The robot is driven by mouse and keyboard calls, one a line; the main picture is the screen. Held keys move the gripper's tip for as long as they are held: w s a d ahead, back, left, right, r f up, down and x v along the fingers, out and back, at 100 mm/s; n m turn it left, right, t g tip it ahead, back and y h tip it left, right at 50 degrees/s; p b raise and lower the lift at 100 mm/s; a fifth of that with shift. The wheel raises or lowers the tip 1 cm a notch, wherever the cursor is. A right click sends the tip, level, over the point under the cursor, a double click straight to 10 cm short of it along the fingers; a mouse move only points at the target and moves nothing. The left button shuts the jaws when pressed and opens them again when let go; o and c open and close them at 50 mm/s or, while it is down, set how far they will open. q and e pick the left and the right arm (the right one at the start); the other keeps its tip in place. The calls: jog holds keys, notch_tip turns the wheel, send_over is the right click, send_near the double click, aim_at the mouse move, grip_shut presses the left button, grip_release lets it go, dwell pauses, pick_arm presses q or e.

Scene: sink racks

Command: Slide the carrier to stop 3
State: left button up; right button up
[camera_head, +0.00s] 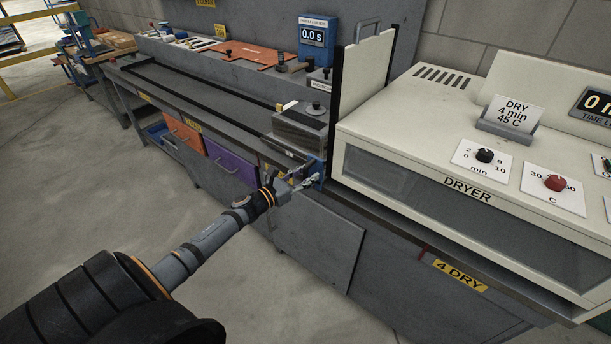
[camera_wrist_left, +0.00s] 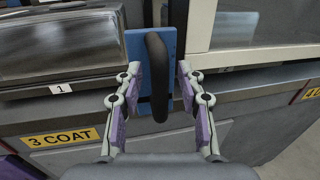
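A blue block with a black upright handle (camera_wrist_left: 157,75) stands at the bench's front edge, between the metal-lidded box and the dryer. The blue block (camera_head: 316,172) shows small in the head view, partly behind my gripper. I cannot tell for certain that it is the carrier. My left gripper (camera_head: 300,182) is at this block. In the left wrist view the left gripper (camera_wrist_left: 158,90) is open, its purple-padded fingers on either side of the handle with gaps. A small "1" label (camera_wrist_left: 61,89) is left of it; no stop 3 mark is legible. My right gripper is not in view.
The dryer (camera_head: 440,190) stands right of the blue block, with an upright cream panel (camera_head: 366,75) at its left end. A metal box with a black knob (camera_head: 300,128) is to the left. The long bench top runs left, above orange (camera_head: 183,133) and purple (camera_head: 230,160) fronts.

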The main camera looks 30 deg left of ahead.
pick_arm(q)
grip_shut()
jog(key=shift+f, duration=0.1)
dwell(0.4)
